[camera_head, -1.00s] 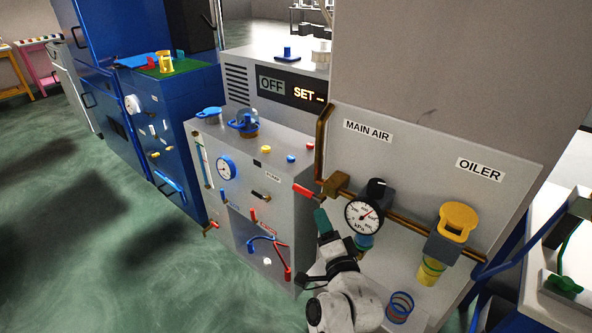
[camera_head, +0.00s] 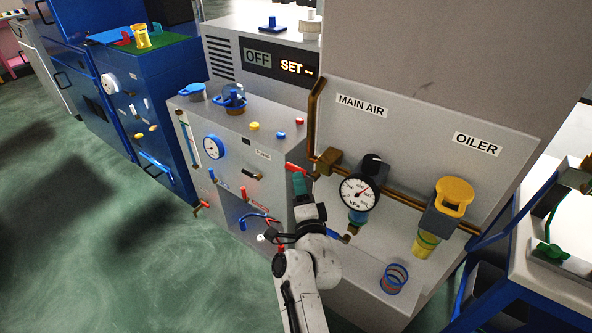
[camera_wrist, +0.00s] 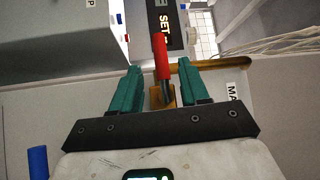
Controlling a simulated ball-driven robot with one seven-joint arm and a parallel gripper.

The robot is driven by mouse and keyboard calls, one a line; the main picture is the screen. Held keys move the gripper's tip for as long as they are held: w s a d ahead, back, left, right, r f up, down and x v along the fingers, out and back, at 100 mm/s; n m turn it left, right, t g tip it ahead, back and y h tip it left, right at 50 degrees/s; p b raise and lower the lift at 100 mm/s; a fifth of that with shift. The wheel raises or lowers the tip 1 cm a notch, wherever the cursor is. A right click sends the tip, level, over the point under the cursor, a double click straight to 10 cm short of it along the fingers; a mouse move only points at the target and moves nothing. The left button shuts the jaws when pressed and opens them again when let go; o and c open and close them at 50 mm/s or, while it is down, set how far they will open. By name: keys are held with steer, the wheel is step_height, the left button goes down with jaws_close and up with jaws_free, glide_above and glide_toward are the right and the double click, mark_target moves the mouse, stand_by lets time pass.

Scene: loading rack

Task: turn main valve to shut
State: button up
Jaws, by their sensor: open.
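The main valve's red lever (camera_head: 295,168) sticks out to the left from a brass valve body (camera_head: 327,162) under the MAIN AIR label (camera_head: 362,105). In the wrist view the red lever (camera_wrist: 160,58) points up the picture from the brass body (camera_wrist: 163,96). My gripper (camera_head: 299,182) is at the lever in the head view and partly covers its underside. In the wrist view my gripper (camera_wrist: 165,82) is open, with one green finger on each side of the lever. A gap shows on both sides; I cannot tell the depth exactly.
A pressure gauge (camera_head: 360,193) and the yellow-topped oiler (camera_head: 447,210) stand right of the valve on the panel. The grey machine (camera_head: 228,130) with knobs and small levers is close on the left. A brass pipe (camera_head: 316,115) rises beside the valve. Floor is clear at left.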

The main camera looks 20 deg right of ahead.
mark_target(296, 167)
steer(key=shift+w+d+r+b, duration=0.15)
steer(key=shift+w+d+b, duration=0.05)
steer(key=shift+w, duration=0.8)
steer(key=shift+w+d+r+b, duration=0.15)
steer(key=shift+w+r, duration=0.05)
steer(key=shift+w, duration=0.85)
steer(key=shift+w+d+r+b, duration=0.15)
steer(key=shift+w+d+b, duration=0.05)
steer(key=shift+w, duration=0.8)
jaws_close()
